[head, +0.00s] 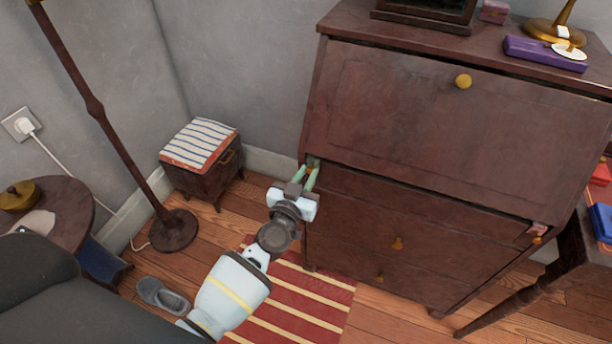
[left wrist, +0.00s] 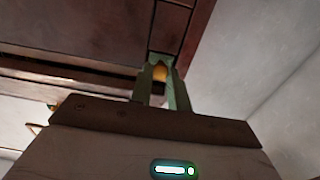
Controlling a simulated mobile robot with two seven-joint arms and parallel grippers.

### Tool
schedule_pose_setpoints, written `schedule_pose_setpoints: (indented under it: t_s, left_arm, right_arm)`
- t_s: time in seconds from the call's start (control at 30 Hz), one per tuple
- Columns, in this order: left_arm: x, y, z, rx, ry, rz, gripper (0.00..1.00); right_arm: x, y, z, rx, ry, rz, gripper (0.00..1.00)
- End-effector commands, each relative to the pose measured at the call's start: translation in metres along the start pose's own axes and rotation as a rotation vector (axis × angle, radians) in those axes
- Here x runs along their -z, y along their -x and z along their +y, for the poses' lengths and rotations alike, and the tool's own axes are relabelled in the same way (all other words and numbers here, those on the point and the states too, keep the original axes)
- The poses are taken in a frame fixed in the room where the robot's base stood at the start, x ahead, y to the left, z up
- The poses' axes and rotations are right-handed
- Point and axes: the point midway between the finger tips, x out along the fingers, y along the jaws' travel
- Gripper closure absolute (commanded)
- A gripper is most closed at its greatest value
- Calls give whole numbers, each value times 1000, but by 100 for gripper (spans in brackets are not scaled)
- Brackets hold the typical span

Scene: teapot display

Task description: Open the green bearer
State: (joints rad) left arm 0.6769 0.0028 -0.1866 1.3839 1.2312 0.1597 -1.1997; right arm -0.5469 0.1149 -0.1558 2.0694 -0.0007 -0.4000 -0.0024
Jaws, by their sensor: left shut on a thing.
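The green bearer (head: 314,161) is at the upper left front corner of the dark wooden desk (head: 420,130), just under the closed slanted lid. Only a small part of its end shows; my fingers hide the rest. My left gripper (head: 309,175) reaches up to it from below, with pale green fingers. In the left wrist view the fingers (left wrist: 160,75) are shut on a small brass knob (left wrist: 160,72). I cannot tell how far the bearer stands out. My right gripper is not in view.
A second bearer with a pinkish end (head: 538,229) and brass knob is at the desk's right. Drawers (head: 400,215) lie below. A striped stool (head: 200,150), floor lamp (head: 172,230) and round table (head: 70,205) stand left. A striped rug (head: 300,300) lies in front.

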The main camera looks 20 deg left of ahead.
Motion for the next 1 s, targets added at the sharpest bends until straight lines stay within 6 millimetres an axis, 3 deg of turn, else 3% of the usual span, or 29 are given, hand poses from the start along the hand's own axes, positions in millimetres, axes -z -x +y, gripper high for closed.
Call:
schedule_pose_setpoints:
  t_s: [0.2,0.37,0.6,1.0]
  left_arm:
    - [0,3,0,0,0,-1,100]
    - [1,20,0,0,-1,-1,100]
    - [3,73,0,-2,-2,-1,100]
    - [2,165,0,-2,-1,-1,100]
  right_arm:
    - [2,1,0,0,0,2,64]
    - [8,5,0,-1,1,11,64]
    - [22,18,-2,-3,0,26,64]
    - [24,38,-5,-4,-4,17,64]
